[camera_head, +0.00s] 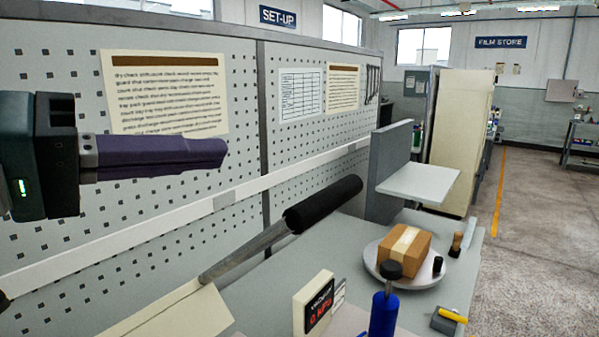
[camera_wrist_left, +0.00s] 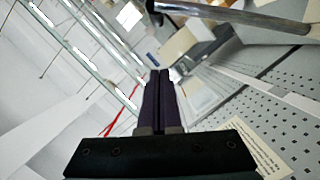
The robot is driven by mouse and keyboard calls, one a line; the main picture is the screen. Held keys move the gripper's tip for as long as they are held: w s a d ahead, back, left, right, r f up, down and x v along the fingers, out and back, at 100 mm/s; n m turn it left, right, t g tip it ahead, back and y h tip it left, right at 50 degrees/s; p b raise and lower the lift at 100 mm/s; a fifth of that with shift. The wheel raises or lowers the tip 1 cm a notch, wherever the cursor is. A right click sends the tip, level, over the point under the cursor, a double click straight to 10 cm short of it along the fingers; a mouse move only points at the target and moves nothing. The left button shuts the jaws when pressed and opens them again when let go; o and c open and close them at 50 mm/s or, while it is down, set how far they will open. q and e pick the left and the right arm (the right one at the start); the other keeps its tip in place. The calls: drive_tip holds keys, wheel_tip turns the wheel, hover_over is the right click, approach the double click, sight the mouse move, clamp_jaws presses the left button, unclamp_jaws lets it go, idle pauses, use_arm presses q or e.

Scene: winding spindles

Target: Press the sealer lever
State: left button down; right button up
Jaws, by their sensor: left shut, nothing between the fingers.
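The sealer lever has a black grip (camera_head: 322,203) on a metal arm (camera_head: 245,250). It slants up to the right from the cream sealer body (camera_head: 170,312) at the bottom left of the head view. My left gripper (camera_head: 220,153) is shut and empty, with its purple fingers pointing right. In the picture it sits above and left of the black grip, apart from it. In the left wrist view the closed fingers (camera_wrist_left: 160,76) point up, and a shiny metal bar (camera_wrist_left: 240,14) crosses the top right corner. My right gripper is not in view.
A pegboard wall (camera_head: 240,110) with pinned sheets runs behind the lever. A display reading 0 kPa (camera_head: 315,303) and a blue bottle (camera_head: 384,315) stand in front. A round plate (camera_head: 372,255) holds a brown box (camera_head: 404,247) to the right. A grey stand (camera_head: 391,160) with a pale shelf rises behind it.

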use_arm(q)
drive_tip(key=w+d+f+p, duration=0.3)
drive_tip(key=d+p, duration=0.1)
drive_tip(key=d, duration=0.4)
drive_tip(key=shift+w+d+f, duration=0.15)
drive_tip(key=shift+w+f, duration=0.05)
drive_tip(key=shift+f, duration=0.1)
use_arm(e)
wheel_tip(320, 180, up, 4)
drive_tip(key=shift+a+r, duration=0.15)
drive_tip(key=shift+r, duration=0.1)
